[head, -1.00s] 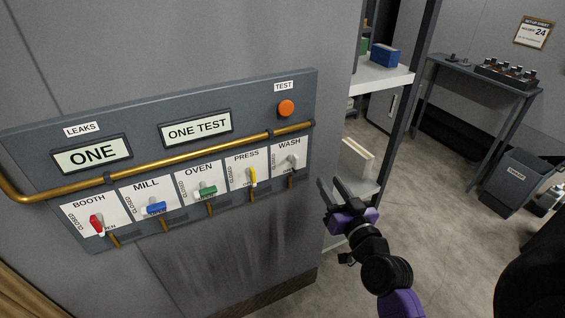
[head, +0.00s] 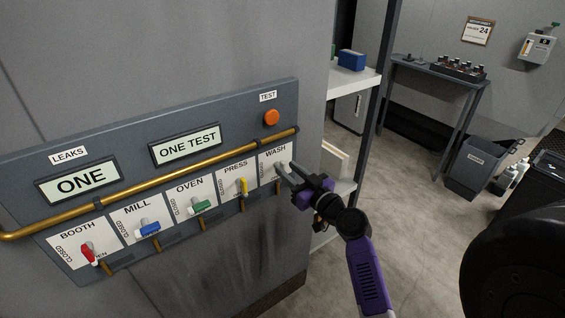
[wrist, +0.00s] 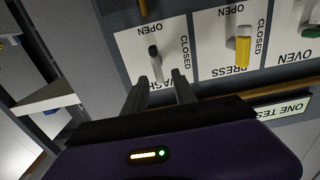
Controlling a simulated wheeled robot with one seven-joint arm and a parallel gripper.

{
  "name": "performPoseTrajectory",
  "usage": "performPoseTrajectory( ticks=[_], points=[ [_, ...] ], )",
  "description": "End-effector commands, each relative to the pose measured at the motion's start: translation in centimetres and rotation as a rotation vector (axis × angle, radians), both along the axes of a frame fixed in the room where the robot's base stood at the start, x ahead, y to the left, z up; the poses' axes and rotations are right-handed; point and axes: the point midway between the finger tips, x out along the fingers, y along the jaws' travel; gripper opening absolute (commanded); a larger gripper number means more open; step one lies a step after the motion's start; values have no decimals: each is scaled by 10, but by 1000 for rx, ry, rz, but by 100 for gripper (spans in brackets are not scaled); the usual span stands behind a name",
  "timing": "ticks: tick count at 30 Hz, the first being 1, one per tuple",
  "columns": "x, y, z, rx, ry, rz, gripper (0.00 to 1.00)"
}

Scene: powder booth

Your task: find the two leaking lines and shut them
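The grey panel (head: 272,100) carries a LEAKS display (head: 80,181) reading ONE and another display (head: 186,145) reading ONE TEST. An orange TEST button (head: 271,117) is at upper right. Along the bottom are the BOOTH red handle (head: 89,255), MILL blue handle (head: 150,229), OVEN green handle (head: 201,207), PRESS yellow handle (head: 243,186) and WASH dark-tipped handle (wrist: 153,51). Red and yellow run up-down; blue and green lie sideways. My gripper (head: 289,170) is open at the WASH plate; in the wrist view its fingers (wrist: 158,80) point at that handle, apparently empty. Contact is unclear.
A brass pipe (head: 150,177) crosses the panel above the handles. A shelf (head: 350,80) with a blue box (head: 351,61) stands right of the panel. A table (head: 430,74) and a grey bin (head: 474,168) stand farther back, with open floor (head: 415,190) before them.

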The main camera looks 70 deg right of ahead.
Motion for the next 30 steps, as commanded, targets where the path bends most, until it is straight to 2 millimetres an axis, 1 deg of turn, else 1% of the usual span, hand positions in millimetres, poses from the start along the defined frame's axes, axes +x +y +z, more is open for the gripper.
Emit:
performPoseTrajectory(
  ticks=[1,3,7,11,18,23,24,30],
  points=[
    [7,-5,4,0,-1,-1,33],
    [15,-10,3,1,-1,-1,33],
    [25,-16,1,0,0,-2,33],
    [29,-19,1,0,0,-3,33],
    [30,-19,0,0,0,-2,33],
    [30,-19,0,0,0,-2,1],
    [30,-19,0,0,0,-2,0],
    [30,-19,0,1,0,-2,0]
  ],
)
